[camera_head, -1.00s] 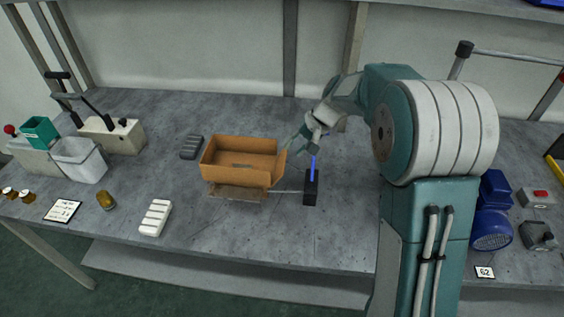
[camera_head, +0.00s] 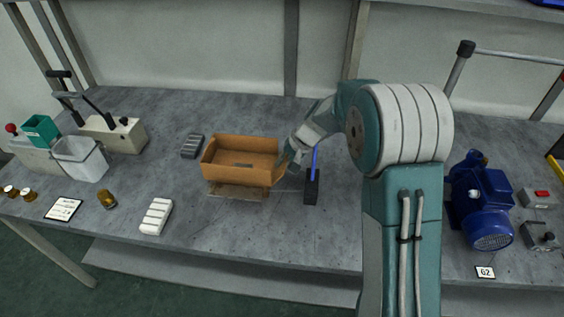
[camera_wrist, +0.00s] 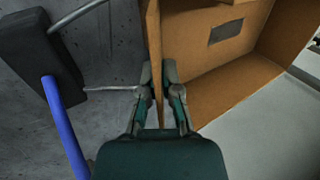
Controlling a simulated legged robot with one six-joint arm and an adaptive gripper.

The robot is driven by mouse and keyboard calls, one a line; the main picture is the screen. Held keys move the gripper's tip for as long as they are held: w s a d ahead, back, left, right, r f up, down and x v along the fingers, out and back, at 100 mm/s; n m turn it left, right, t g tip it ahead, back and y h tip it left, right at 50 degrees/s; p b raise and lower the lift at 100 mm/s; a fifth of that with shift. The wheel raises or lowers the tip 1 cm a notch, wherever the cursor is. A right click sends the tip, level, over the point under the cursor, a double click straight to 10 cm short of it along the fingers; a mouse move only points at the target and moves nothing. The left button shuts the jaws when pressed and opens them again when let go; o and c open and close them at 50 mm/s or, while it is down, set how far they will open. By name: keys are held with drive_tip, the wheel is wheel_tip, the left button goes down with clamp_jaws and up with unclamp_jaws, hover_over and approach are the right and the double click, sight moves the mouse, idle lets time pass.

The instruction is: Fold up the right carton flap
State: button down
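The open orange-brown carton (camera_head: 236,177) sits mid-table, a grey rectangle (camera_wrist: 224,32) on its inside. Its right flap (camera_head: 280,168) stands roughly upright at the carton's right side, partly hidden by my gripper (camera_head: 291,158). In the wrist view the flap (camera_wrist: 154,50) shows nearly edge-on, between the two fingertips of my gripper (camera_wrist: 158,82). The fingers are close together, one on each face of the flap, and look shut on it. A brown strip (camera_head: 237,193) lies low along the carton's near side.
A black block (camera_head: 311,190) with a blue rod (camera_head: 316,160) stands just right of the carton; it is at left in the wrist view (camera_wrist: 40,50). A grey ribbed piece (camera_head: 192,146) and a white ribbed piece (camera_head: 156,216) lie left. A blue motor (camera_head: 482,200) stands far right.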

idle(0.3)
drive_tip(key=shift+w+a+r+g+h, duration=0.15)
drive_tip(key=shift+a+h, duration=0.15)
drive_tip(key=shift+h, duration=0.4)
drive_tip(key=shift+s+a+r+g+h, duration=0.15)
drive_tip(key=shift+a+h, duration=0.1)
drive_tip(key=shift+h, duration=0.45)
drive_tip(key=shift+w+a+g+h, duration=0.15)
drive_tip(key=shift+a+h, duration=0.1)
drive_tip(key=shift+h, duration=0.5)
drive_tip(key=shift+w+a+g+h, duration=0.1)
drive_tip(key=shift+a+g+h, duration=0.1)
drive_tip(key=shift+h, duration=0.55)
drive_tip(key=c, duration=0.8)
unclamp_jaws()
drive_tip(key=shift+c, duration=0.2)
drive_tip(key=shift+r, duration=0.1)
wheel_tip(320, 180, up, 12)
drive_tip(key=shift+a, duration=0.25)
